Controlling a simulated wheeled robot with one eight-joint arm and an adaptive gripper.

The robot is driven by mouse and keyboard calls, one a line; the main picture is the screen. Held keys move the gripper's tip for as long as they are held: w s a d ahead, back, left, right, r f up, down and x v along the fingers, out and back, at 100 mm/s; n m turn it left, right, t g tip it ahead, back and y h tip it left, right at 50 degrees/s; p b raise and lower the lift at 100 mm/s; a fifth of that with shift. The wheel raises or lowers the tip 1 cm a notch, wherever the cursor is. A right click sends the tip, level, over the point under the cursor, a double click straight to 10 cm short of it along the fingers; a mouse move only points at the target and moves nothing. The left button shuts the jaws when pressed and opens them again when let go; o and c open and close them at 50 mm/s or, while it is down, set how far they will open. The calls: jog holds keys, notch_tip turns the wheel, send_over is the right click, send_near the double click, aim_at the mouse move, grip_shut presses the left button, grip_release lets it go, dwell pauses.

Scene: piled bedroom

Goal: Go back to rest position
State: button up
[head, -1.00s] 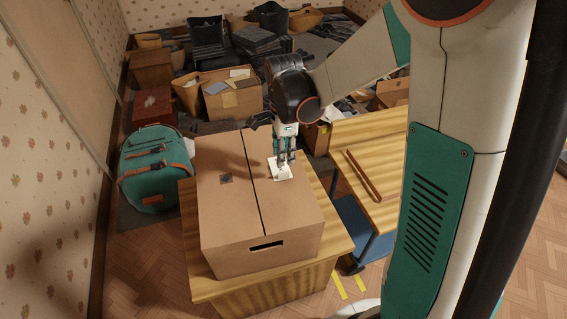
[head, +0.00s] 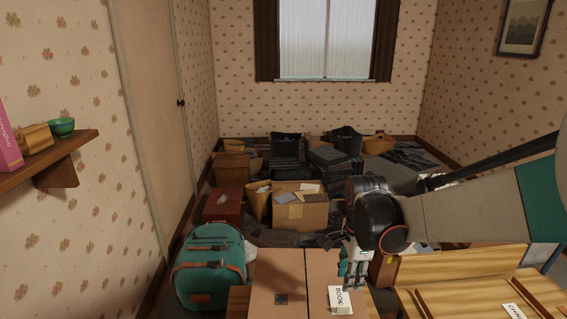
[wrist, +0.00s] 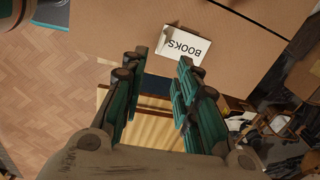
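A white BOOKS label card (head: 340,300) rests on the box top, close to my gripper. In the wrist view, the fingers of my gripper (wrist: 158,72) are spread apart with nothing between them. The BOOKS card (wrist: 186,46) lies beyond the fingertips on the brown box top (wrist: 255,35). The card looks apart from the fingers.
A green bag (head: 208,270) stands left of the box. Boxes (head: 300,212) and piled things fill the floor behind.

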jog(key=s+r+n+t, duration=0.3)
jog(key=s+r+n, duration=0.1)
jog(key=s+n, duration=0.4)
jog(key=s+r+n+t, duration=0.3)
jog(key=s+r+n, duration=0.2)
jog(key=s+n, duration=0.4)
jog(key=shift+s+d+r+n, duration=0.15)
jog(key=shift+s+r+n, duration=0.05)
jog(key=shift+r+n, duration=0.1)
